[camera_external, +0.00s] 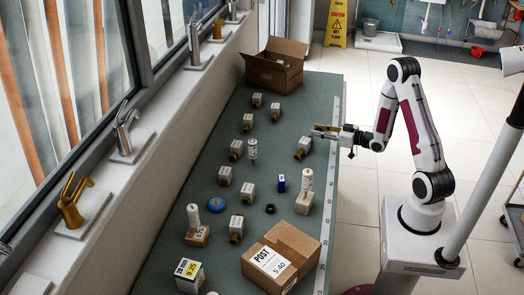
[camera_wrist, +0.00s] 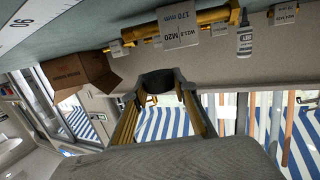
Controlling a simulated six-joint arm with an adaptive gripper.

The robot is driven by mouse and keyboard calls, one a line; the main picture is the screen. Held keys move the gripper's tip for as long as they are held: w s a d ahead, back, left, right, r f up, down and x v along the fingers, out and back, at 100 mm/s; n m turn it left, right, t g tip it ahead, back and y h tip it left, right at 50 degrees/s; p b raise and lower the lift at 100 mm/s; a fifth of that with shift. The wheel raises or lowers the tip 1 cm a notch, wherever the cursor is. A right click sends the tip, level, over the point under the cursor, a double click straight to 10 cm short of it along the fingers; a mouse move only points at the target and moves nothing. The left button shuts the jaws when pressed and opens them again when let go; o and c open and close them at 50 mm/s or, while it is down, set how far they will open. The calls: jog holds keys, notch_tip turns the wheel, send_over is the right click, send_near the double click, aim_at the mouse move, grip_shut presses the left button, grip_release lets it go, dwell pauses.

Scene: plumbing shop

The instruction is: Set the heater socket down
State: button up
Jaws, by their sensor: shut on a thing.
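My gripper (camera_external: 322,132) is above the right edge of the green bench (camera_external: 262,268), reaching in from the right. In the wrist view my gripper (camera_wrist: 158,92) has its two gold-sided fingers closed around a dark, rounded piece (camera_wrist: 157,80) at their tips. This piece appears to be the heater socket; its full shape is hidden by the fingers, and it is too small to make out in the external view. The held piece looks clear of the bench. A labelled block with a brass fitting (camera_external: 303,148) stands on the bench just below my gripper.
Several labelled blocks (camera_external: 249,192), some with brass fittings, stand across the bench. An open cardboard box (camera_external: 275,68) is at the far end, and a closed POST parcel (camera_external: 290,243) at the near end. A black ring (camera_external: 270,208) and blue disc (camera_external: 216,203) lie between. Small gaps remain free.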

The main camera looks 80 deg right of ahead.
jog(key=w+a+r+h, duration=0.1)
jog(key=w+a+r, duration=0.4)
jog(key=r, duration=0.4)
jog(key=w+a+r, duration=0.2)
jog(key=a+r, duration=0.5)
jog(key=r, duration=0.2)
jog(key=a+r+n+y, duration=0.1)
jog(key=a+r+y, duration=0.2)
jog(key=a+r, duration=0.6)
jog(key=a+r+n+y, duration=0.2)
jog(key=a+r, duration=0.6)
jog(key=a, duration=0.7)
jog(key=shift+s+a+r+n+t+y, duration=0.3)
jog(key=shift+r+t+y, duration=0.1)
jog(key=shift+y, duration=0.1)
jog(key=shift+d, duration=0.25)
